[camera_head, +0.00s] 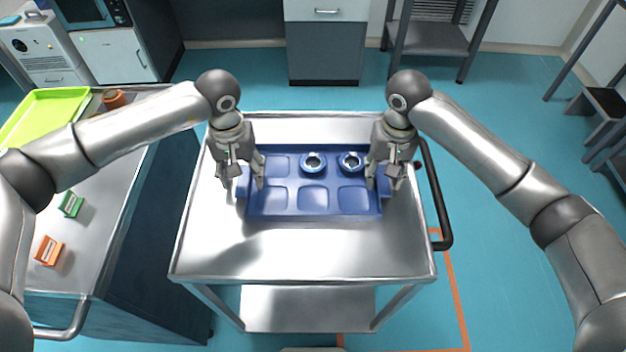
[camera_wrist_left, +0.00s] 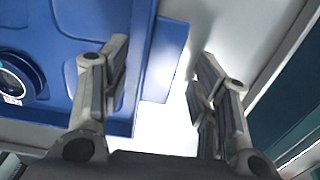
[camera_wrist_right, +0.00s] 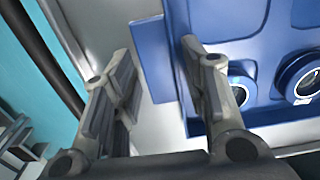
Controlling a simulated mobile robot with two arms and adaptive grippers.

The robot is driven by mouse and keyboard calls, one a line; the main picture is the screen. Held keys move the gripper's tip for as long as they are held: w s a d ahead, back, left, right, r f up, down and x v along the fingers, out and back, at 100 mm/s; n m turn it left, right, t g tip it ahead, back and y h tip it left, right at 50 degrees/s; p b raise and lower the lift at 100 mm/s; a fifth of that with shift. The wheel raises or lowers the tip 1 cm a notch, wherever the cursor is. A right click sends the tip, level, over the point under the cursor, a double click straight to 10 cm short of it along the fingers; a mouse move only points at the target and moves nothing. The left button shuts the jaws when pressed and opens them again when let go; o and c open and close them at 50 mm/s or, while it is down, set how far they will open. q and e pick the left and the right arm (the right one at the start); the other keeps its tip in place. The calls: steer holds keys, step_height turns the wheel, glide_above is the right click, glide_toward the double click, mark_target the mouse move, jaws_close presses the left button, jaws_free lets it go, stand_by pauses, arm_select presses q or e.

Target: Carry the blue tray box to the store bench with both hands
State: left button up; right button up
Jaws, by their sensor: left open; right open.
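The blue tray box (camera_head: 314,203) lies on the metal cart top (camera_head: 300,250), with two round blue-rimmed parts in its back compartments (camera_head: 313,163) and (camera_head: 351,162). My left gripper (camera_head: 242,180) is open at the tray's left end. In the left wrist view its fingers (camera_wrist_left: 157,85) are spread around the tray's side tab (camera_wrist_left: 166,62). My right gripper (camera_head: 384,182) is open at the tray's right end. In the right wrist view its fingers (camera_wrist_right: 158,70) are spread around the other tab (camera_wrist_right: 152,50). I cannot tell whether the fingers touch the tabs.
A side bench on the left holds a green tray (camera_head: 45,112), a green block (camera_head: 70,204) and an orange block (camera_head: 48,250). The cart's black handle (camera_head: 443,205) is on the right. A white cabinet and a grey shelf (camera_head: 437,38) stand behind. Blue floor is clear between.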

arm_select(q)
steer(key=shift+f, duration=0.1)
arm_select(e)
steer(key=shift+f, duration=0.15)
arm_select(q)
steer(key=shift+c, duration=0.3)
arm_select(e)
steer(key=shift+c, duration=0.3)
